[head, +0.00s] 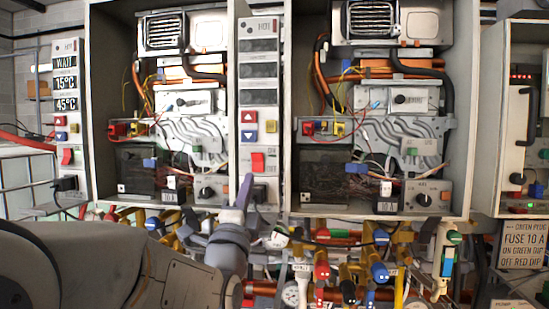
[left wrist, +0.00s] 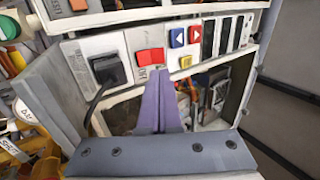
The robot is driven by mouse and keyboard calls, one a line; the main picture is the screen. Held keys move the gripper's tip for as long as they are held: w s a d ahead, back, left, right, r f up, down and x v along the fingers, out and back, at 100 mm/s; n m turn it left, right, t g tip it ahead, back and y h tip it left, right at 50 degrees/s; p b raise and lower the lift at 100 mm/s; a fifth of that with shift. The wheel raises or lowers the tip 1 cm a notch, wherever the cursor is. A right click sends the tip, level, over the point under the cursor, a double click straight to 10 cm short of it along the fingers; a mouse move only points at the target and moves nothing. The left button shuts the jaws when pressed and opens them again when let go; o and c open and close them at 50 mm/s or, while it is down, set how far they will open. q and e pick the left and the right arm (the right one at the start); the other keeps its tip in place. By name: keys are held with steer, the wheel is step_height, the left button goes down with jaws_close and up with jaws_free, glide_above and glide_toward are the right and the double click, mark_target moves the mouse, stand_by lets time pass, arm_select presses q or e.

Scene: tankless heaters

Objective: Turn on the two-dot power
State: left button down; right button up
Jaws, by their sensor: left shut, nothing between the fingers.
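The middle control panel (head: 259,90) has dark displays, blue and red arrow buttons, a small yellow button and a red rocker switch (head: 257,161). My left gripper (head: 247,180) has purple fingers, shut and empty, pointing up just below and left of this switch. In the left wrist view the fingertips (left wrist: 158,74) lie close to a red switch (left wrist: 150,56); I cannot tell whether they touch. The left panel (head: 67,130) has lit displays reading WAIT, 15°C and 45°C, and its own red switch (head: 67,156). I cannot make out a two-dot mark. My right gripper is not in view.
Open heater cabinets with wiring stand left (head: 103,60) and right (head: 464,100) of the middle panel. A black plug (left wrist: 108,69) sits beside the switch in the left wrist view. Pipes and coloured valves (head: 321,270) crowd the space below. A sign (head: 523,245) hangs lower right.

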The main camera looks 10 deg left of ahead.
mark_target(258, 156)
arm_select(q)
steer(key=p+x, duration=0.2)
steer(key=x, duration=0.4)
steer(key=shift+r, duration=0.15)
steer(key=shift+w+r+p, duration=0.15)
steer(key=shift+w+p, duration=0.15)
steer(key=shift+w, duration=0.15)
steer(key=shift+d, duration=0.1)
